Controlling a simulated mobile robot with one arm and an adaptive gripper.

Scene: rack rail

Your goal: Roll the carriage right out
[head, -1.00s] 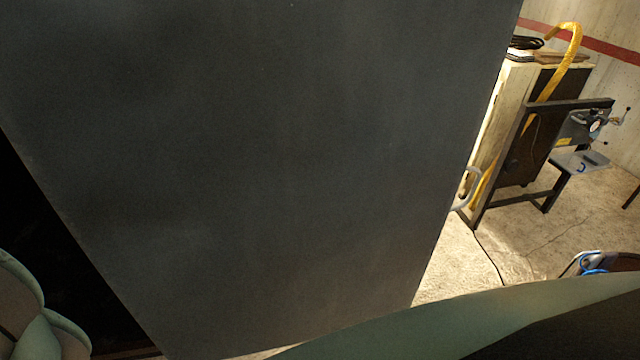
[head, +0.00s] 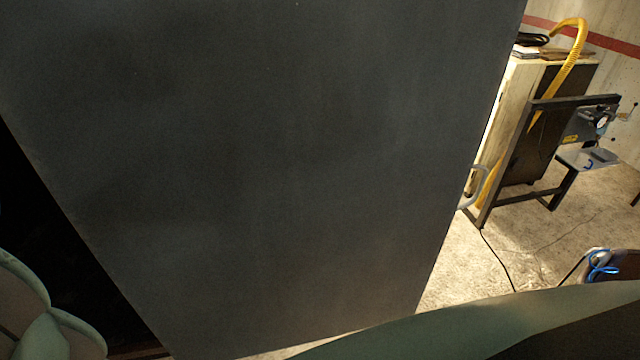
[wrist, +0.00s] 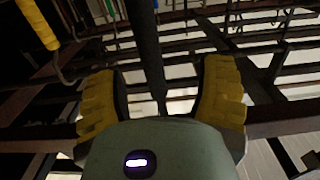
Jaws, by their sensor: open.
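My gripper (wrist: 160,72) shows in the wrist view with its two yellow-padded fingers spread wide apart. A dark upright bar (wrist: 146,45) runs down from the top of that view into the space between the fingers. I cannot tell whether it lies between the pads or beyond them, and I see no contact. Dark rails and crossbars (wrist: 190,48) of a rack lie behind. I cannot make out for certain which part is the carriage. The head view does not show the gripper, as a large dark grey panel (head: 260,160) fills most of it.
A yellow-ended bar (wrist: 38,22) with a hook beside it is at upper left in the wrist view. In the head view, a cabinet with a yellow hose (head: 580,45) and a dark frame (head: 535,150) stand at right, with open floor (head: 475,275) in front.

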